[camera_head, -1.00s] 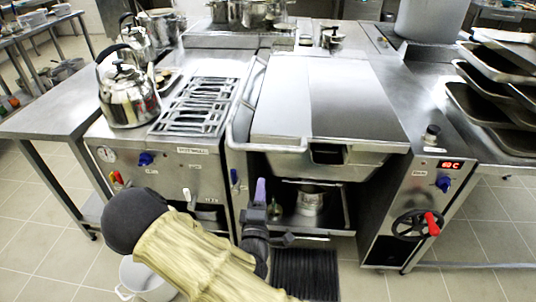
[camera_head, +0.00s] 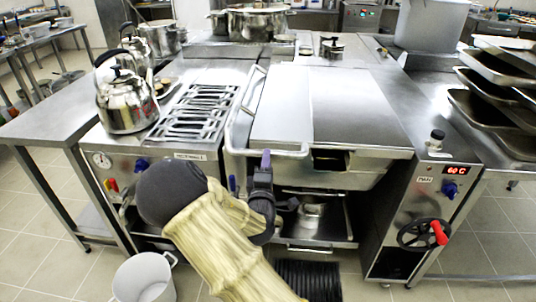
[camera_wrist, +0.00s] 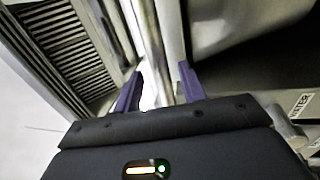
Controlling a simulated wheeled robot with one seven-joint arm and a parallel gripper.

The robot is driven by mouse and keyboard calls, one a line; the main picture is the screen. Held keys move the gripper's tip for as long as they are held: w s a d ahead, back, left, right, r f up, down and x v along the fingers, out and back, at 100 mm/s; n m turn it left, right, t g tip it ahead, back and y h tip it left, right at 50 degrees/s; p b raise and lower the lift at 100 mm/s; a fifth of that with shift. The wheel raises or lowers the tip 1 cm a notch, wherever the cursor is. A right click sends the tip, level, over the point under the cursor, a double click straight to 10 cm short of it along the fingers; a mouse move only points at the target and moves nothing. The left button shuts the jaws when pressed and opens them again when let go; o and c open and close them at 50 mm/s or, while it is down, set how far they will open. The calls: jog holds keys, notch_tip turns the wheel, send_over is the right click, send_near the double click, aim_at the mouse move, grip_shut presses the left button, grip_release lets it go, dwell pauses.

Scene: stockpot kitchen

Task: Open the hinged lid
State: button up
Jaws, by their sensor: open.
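The hinged lid (camera_head: 340,105) is a broad flat steel cover, closed on the tilting pan. A tubular steel handle (camera_head: 240,120) runs along its left side and front left corner. My gripper (camera_head: 266,158) is at the front part of this handle, fingers pointing up. In the wrist view, my gripper (camera_wrist: 160,88) has its two purple fingers apart, with a shiny steel bar (camera_wrist: 150,45) running between them or just beyond. I cannot tell whether either finger touches the bar.
Kettles (camera_head: 128,103) and a slotted grate (camera_head: 195,113) stand left of the lid. A control panel with a red-handled wheel (camera_head: 424,234) is at right. Stacked trays (camera_head: 495,110) stand further right. A white pot (camera_head: 144,279) is on the floor.

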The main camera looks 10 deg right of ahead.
jog(key=shift+x, duration=2)
grip_shut()
jog(key=shift+r, duration=0.1)
